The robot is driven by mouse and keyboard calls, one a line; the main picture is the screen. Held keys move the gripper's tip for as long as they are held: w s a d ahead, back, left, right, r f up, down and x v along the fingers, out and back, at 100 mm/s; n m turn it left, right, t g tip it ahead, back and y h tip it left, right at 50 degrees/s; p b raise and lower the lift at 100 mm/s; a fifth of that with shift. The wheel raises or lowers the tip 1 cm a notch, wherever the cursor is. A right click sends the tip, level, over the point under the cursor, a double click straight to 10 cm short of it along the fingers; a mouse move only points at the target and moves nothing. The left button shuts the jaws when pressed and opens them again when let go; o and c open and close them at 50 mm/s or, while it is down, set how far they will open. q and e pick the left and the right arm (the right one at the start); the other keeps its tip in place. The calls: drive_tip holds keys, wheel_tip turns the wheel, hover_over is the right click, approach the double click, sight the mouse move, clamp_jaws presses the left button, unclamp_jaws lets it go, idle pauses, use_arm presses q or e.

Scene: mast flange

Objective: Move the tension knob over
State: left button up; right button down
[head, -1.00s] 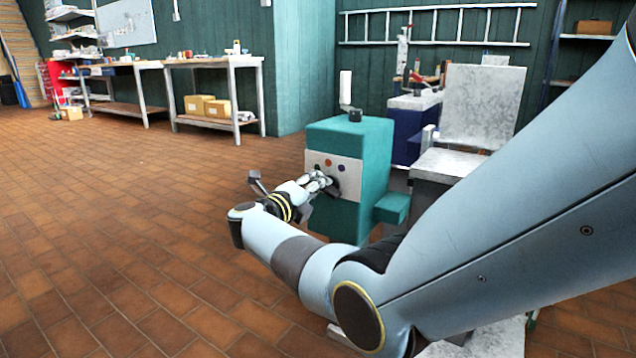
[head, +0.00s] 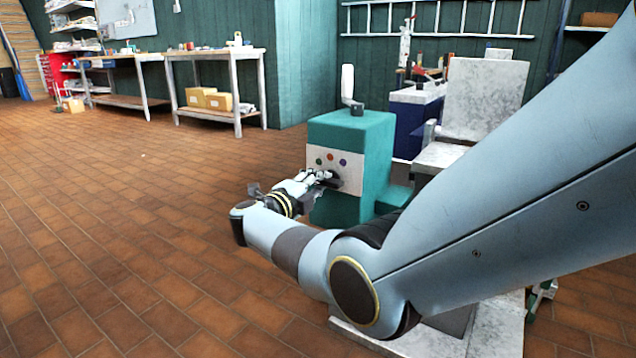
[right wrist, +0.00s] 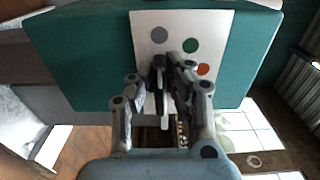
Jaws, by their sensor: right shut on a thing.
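A teal machine box (head: 340,130) stands on the floor, with a pale front panel (head: 352,178) and coloured dots. My right gripper (head: 324,176) is at the panel, just below the dots. In the right wrist view its fingers (right wrist: 170,74) are closed around a narrow dark piece, apparently the tension knob (right wrist: 159,90). The fingers cover much of it, and its setting cannot be read. The panel (right wrist: 150,22) also shows there with grey, green and orange dots. My left gripper is out of view.
A dark knob and white upright handle (head: 347,84) sit on top of the box. A grey chair-like stand (head: 485,100) is behind it at the right. Workbenches (head: 215,55) stand at the back left. The tiled floor at the left is clear.

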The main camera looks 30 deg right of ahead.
drive_tip(key=c, duration=1.3)
unclamp_jaws()
drive_tip(key=shift+f, duration=0.1)
drive_tip(key=shift+a, duration=0.1)
drive_tip(key=v, duration=1.2)
drive_tip(key=shift+f, duration=0.1)
